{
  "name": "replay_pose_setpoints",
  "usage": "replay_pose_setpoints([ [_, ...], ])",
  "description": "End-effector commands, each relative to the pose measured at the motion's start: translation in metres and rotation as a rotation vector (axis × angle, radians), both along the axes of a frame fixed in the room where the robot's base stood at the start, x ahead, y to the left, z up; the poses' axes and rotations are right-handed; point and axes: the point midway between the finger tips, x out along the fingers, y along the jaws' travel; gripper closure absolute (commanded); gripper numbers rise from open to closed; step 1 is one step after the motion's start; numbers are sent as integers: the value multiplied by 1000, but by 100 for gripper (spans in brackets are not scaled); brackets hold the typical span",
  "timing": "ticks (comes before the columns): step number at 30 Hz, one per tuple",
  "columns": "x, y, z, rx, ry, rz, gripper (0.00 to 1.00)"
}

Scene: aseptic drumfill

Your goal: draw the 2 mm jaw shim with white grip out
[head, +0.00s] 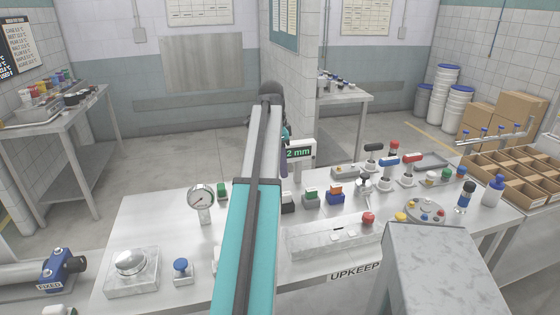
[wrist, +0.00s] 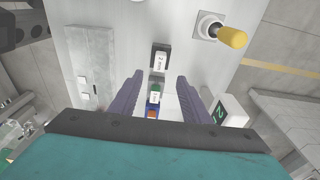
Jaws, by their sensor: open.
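The shim with the white grip (wrist: 161,60) sits in a dark block in the wrist view, its label too small to read surely. In the head view its dark block (head: 288,207) stands just right of my arm. My gripper (wrist: 160,77) is open, with its two purple fingers apart and nothing clearly held between them. The white grip lies just beyond the fingertips, roughly centred between them. A green-grip shim (wrist: 155,91) and an orange-grip one (wrist: 152,113) show between the fingers, lower in the picture; whether the fingers are above them is hard to tell.
A display reading 2 mm (head: 300,152) stands behind the shim row. A long grey slab (head: 335,238) lies in front. A dial gauge (head: 201,198) stands left of my arm. A yellow-ended post (wrist: 232,37) rises beyond the right fingertip. Red, black and blue handles (head: 388,161) crowd the right.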

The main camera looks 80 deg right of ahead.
Motion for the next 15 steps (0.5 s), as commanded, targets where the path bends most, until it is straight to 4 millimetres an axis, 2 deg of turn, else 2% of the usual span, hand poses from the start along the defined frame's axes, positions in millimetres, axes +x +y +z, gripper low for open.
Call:
replay_pose_setpoints([
  [15, -6, -2, -62, 2, 0, 1, 57],
])
